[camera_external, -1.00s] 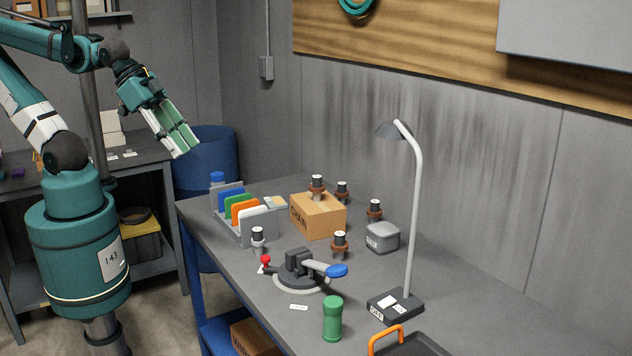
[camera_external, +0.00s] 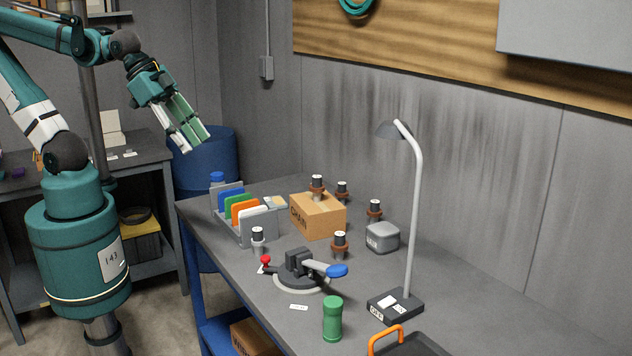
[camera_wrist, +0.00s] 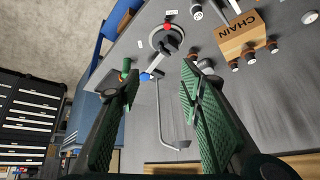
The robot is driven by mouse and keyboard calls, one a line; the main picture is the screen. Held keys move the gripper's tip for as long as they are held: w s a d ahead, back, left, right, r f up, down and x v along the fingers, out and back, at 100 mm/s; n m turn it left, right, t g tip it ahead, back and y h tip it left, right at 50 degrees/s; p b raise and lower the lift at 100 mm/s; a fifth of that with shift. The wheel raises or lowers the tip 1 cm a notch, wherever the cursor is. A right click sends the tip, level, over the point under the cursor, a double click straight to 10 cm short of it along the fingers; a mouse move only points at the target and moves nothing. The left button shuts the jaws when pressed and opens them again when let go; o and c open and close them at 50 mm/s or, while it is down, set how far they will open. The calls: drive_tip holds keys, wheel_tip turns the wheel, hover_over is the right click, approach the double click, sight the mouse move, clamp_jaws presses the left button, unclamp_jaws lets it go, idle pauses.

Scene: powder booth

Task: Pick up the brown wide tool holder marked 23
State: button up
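Brown holders also show beside the box in the wrist view (camera_wrist: 272,46). A whitish-grey holder (camera_external: 258,240) stands at the left. My gripper (camera_external: 196,142) is open and empty, high up left of the bench, far from the holders. Its spread fingers also show in the wrist view (camera_wrist: 160,75).
The box marked CHAIN (camera_external: 318,218), a rack of coloured plates (camera_external: 262,226), a clamp with a blue handle (camera_external: 302,270), a grey case (camera_external: 383,238), a green cylinder (camera_external: 332,318) and a tall lamp (camera_external: 413,220) crowd the bench. Bare bench shows at right.

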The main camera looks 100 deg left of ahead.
drive_tip(key=w+a+r+m+g+y, duration=0.15)
drive_tip(key=w+a+m, duration=0.45)
drive_tip(key=w+a, duration=0.7)
drive_tip(key=m+g+b, duration=0.1)
drive_tip(key=m+g, duration=0.4)
drive_tip(key=m, duration=0.7)
hover_over(344, 183)
drive_tip(key=d, duration=0.1)
drive_tip(key=shift+d+f, duration=0.2)
drive_tip(key=shift+f, duration=13.35)
drive_tip(key=shift+f, duration=0.1)
drive_tip(key=shift+a+f, duration=0.15)
drive_tip(key=shift+f, duration=1)
drive_tip(key=shift+f, duration=0.1)
